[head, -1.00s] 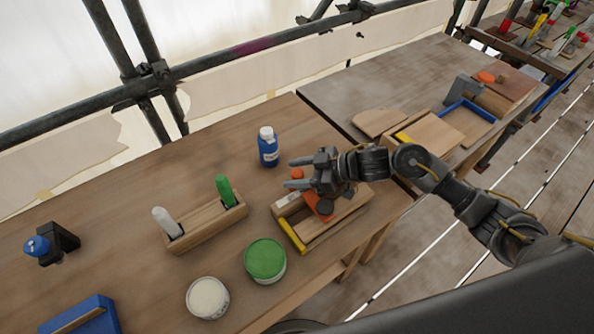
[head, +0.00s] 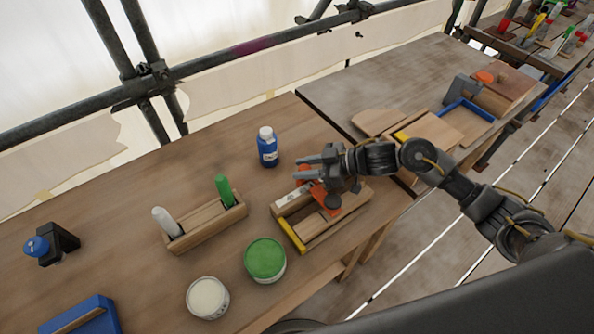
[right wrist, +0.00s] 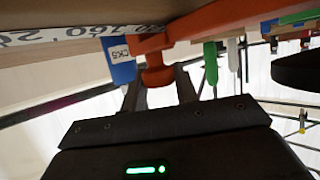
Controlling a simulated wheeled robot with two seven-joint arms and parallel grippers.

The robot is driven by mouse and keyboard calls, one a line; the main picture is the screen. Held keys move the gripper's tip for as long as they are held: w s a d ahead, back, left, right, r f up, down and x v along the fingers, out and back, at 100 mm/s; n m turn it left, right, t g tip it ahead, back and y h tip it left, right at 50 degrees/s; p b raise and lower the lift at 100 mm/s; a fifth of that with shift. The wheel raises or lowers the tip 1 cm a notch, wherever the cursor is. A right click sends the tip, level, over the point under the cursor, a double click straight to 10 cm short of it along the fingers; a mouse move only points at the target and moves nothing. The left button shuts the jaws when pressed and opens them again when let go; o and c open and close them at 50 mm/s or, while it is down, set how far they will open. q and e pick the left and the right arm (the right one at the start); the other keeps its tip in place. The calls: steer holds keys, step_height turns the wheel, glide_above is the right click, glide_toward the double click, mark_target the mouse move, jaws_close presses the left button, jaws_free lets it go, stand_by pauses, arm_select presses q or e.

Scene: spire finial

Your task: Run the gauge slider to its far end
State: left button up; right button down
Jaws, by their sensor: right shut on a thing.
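The gauge is a wooden frame (head: 310,237) with a yellow end strip (head: 291,235) and a white scale strip (head: 287,198) along its far rail. Its orange slider (head: 318,191) lies across the frame, partly hidden by my right gripper (head: 306,168). In the right wrist view, the right gripper (right wrist: 160,90) is shut on the orange knob of the slider (right wrist: 157,73), and printed numbers show on the scale (right wrist: 60,36). The slider stands along the middle of the frame, apart from the yellow end. My left gripper is not in view.
A blue bottle (head: 267,148) stands just behind the gauge. A green-lidded tub (head: 265,259) and a white tub (head: 207,298) stand in front left. A wooden holder (head: 207,226) with green and white handles is at left. A second table (head: 385,85) is behind right.

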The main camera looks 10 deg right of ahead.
steer(key=w+d, duration=0.2)
steer(key=d, duration=0.2)
steer(key=w+d+b, duration=0.1)
steer(key=d, duration=0.4)
steer(key=w+d+b, duration=0.1)
steer(key=w+d, duration=0.1)
steer(key=d, duration=0.2)
steer(key=shift+w+d, duration=0.25)
steer(key=shift+w, duration=0.05)
steer(key=c, duration=1.1)
jaws_free()
steer(key=shift+o, duration=0.2)
steer(key=s+a+r+b, duration=0.1)
steer(key=s+a+r, duration=0.2)
steer(key=s+r, duration=0.3)
steer(key=s+a+r+b, duration=0.1)
steer(key=s+a+r, duration=0.2)
steer(key=s+r, duration=0.3)
steer(key=shift+s+r, duration=0.4)
steer(key=shift+r, duration=0.15)
